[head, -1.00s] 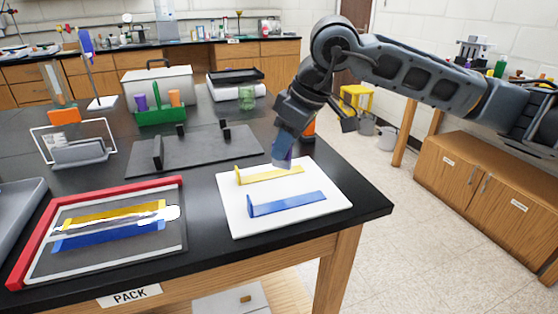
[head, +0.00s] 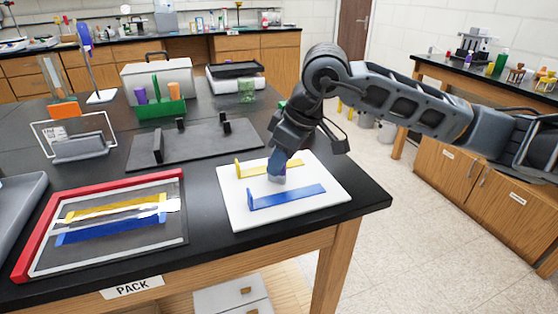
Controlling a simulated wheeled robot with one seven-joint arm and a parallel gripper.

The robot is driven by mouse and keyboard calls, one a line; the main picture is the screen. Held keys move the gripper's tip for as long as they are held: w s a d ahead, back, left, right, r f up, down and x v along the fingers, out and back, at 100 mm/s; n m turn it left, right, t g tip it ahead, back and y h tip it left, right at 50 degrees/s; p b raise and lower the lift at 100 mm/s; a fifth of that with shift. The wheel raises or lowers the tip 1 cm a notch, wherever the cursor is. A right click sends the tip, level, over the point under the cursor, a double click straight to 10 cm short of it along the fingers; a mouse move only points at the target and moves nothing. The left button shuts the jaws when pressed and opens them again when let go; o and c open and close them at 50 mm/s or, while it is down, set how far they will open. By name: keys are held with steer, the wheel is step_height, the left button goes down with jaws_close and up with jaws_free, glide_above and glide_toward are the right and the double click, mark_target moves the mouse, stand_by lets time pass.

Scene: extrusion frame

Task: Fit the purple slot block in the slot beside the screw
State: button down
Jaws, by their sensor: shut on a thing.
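My gripper (head: 277,171) points down over the white board (head: 240,216) at the table's right. It is shut on a small purple piece (head: 282,173), likely the purple slot block, mostly hidden by the fingers. The gripper tip is between a yellow extrusion bar (head: 255,169) and a blue extrusion bar (head: 287,197), both with an upright end plate at the left. I cannot tell whether the block touches the board or a bar. No screw or slot can be made out at this size.
A red-edged tray (head: 40,240) at front left holds a yellow and a blue strip. A dark plate with uprights (head: 190,145), a green holder (head: 160,108) and a white box (head: 158,80) stand behind. The table's right edge is close to the white board.

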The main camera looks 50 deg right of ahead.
steer(key=c, duration=1.1)
jaws_free()
steer(key=shift+r, duration=0.1)
steer(key=shift+r+p, duration=0.2)
steer(key=shift+p, duration=0.25)
steer(key=b+v, duration=0.1)
steer(key=v, duration=1)
steer(key=shift+s+d+r+b, duration=0.1)
steer(key=shift+r+b, duration=0.25)
steer(key=shift+b, duration=0.05)
